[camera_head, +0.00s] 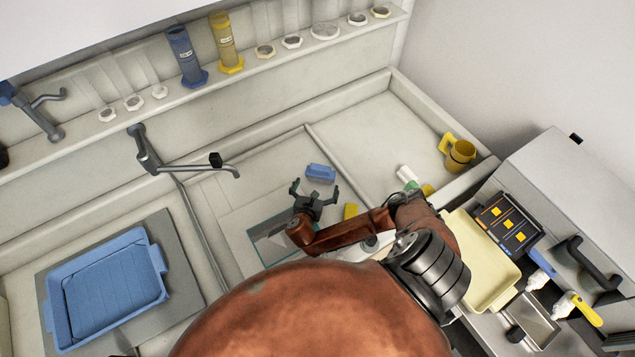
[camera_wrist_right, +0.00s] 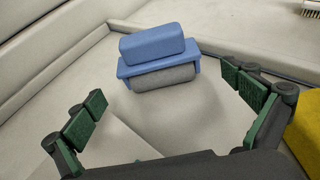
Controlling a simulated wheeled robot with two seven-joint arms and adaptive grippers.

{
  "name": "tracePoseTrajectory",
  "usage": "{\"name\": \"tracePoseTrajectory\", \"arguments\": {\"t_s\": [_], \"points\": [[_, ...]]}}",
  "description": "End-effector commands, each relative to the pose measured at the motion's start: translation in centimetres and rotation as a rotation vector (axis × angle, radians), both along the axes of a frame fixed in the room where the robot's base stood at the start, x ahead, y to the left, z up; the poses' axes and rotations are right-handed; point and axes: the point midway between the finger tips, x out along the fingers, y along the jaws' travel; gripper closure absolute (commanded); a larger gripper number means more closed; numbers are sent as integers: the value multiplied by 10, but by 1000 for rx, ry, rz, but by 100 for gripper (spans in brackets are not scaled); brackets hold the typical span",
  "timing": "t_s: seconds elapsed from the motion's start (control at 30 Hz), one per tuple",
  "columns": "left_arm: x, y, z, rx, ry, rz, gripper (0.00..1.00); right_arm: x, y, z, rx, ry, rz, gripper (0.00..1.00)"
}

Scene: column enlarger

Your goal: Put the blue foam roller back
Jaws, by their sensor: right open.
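The blue foam roller (camera_head: 320,172) lies on the pale floor of the sink basin in the head view. In the right wrist view the roller (camera_wrist_right: 158,58) shows a blue handle block above a grey foam cylinder. My right gripper (camera_head: 314,190) is just in front of the roller in the head view, its fingers spread. In the right wrist view the open fingers (camera_wrist_right: 170,108) have nothing between them, and the roller lies beyond them, apart from both. My left gripper is not in view.
A glass sheet (camera_head: 268,240) and a yellow block (camera_head: 351,211) lie near my right arm. A blue tray (camera_head: 112,288) stands at the left. A yellow jug (camera_head: 459,155) and a cream tray (camera_head: 481,262) are at the right. A faucet (camera_head: 180,165) reaches over the basin.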

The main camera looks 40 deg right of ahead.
Motion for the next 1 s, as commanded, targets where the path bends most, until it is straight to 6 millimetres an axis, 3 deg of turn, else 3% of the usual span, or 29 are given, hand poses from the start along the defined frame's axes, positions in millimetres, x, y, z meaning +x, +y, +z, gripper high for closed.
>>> {"name": "tracePoseTrajectory", "arguments": {"t_s": [0.63,1.0], "points": [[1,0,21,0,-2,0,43,-14,18,11,0,0,0,0],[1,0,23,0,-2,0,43,-17,21,11,0,0,0,0]]}}
